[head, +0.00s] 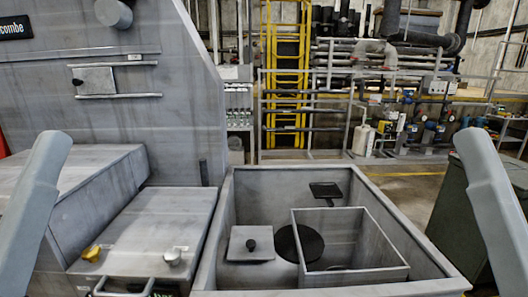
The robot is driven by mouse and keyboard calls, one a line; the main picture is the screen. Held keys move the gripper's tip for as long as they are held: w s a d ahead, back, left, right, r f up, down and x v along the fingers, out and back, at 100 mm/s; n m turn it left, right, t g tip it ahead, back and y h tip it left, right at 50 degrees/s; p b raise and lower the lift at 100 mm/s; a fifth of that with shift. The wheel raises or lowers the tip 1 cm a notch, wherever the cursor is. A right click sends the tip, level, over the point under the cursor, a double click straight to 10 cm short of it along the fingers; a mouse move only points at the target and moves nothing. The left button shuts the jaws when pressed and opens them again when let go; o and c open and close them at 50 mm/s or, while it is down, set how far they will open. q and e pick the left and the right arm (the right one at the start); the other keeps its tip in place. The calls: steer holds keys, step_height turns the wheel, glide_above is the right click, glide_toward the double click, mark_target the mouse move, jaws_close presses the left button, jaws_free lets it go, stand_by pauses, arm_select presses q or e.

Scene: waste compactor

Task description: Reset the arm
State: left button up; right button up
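My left arm (38,205) rises along the left edge of the head view, in front of the grey compactor (110,90). My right arm (490,200) stands along the right edge, in front of a dark green box. Only grey arm links show. Both grippers are out of view, so their state does not show. Neither arm visibly touches anything.
A grey open bin (227,215) stands in the middle, holding a smaller open box (350,225) and a knobbed lid (250,243). A panel (150,235) with a yellow knob (91,253), a silver knob (173,257) and a handle (125,290) lies left. A dark green box (450,205) stands right.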

step_height(320, 180, up, 37)
steer(key=p, duration=3.3)
steer(key=shift+y+p, duration=0.3)
steer(key=shift+p, duration=0.1)
steer(key=shift+r, duration=0.1)
jaws_close()
